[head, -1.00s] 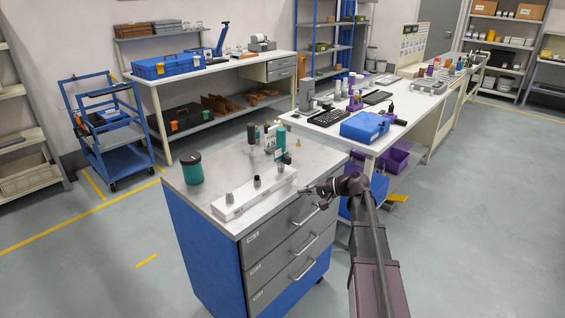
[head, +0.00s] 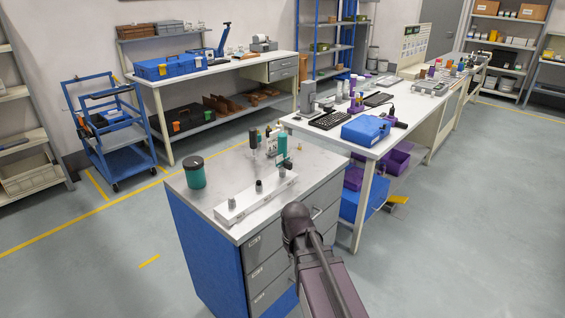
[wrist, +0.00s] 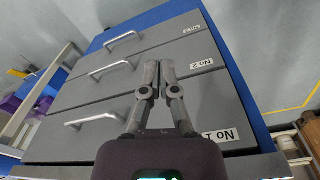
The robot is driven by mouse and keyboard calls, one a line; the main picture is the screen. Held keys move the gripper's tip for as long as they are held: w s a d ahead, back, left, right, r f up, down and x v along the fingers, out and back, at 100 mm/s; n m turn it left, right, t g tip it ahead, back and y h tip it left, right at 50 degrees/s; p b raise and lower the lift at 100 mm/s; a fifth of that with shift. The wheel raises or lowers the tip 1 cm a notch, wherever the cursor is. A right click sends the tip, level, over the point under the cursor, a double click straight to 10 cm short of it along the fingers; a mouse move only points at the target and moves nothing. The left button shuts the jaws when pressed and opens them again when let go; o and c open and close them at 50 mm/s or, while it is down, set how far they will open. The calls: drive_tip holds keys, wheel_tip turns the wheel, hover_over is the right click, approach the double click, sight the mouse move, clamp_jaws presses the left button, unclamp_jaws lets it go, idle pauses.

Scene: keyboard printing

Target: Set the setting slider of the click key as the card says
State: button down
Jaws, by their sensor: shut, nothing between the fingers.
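A long white block (head: 250,204) with several small grey and dark knobs lies along the front of the drawer cabinet's top in the head view. I cannot tell which part is the click key or its setting slider at this size. No card can be read; small upright items stand behind the block. In the wrist view my gripper (wrist: 158,68) is shut and empty, its fingertips together in front of the grey drawer fronts. In the head view my own arm hides the fingers at the cabinet's front right edge.
The blue-sided cabinet (head: 205,258) has grey drawers with bar handles (wrist: 100,117) and number labels. A dark green lidded jar (head: 195,172) stands at the top's left. A white workbench with a blue case (head: 365,130) is close at right. Open floor lies beyond it.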

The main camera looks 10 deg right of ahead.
sight(288, 165)
drive_tip(key=w+a+r+n+t+h+p, duration=0.2)
drive_tip(key=w+a+r+n+h+p, duration=0.1)
drive_tip(key=w+r+n+p, duration=0.5)
drive_tip(key=w+a+r+n+t+h+p, duration=0.2)
drive_tip(key=w+a+r+n+h+p, duration=0.2)
drive_tip(key=w+r+n+p, duration=0.5)
wheel_tip(288, 165, up, 7)
drive_tip(key=w+n, duration=0.2)
drive_tip(key=n, duration=0.3)
drive_tip(key=shift+w+t, duration=0.3)
drive_tip(key=shift+d+f, duration=0.1)
drive_tip(key=shift+f, duration=0.15)
drive_tip(key=b+x, duration=0.7)
drive_tip(key=x, duration=0.2)
drive_tip(key=shift+w+d+f, duration=0.15)
drive_tip(key=shift+f, duration=0.1)
drive_tip(key=shift+w+d, duration=0.85)
drive_tip(key=shift+d, duration=0.3)
drive_tip(key=shift+w+d+r, duration=0.1)
drive_tip(key=shift+w+d, duration=0.3)
drive_tip(key=shift+d, duration=0.15)
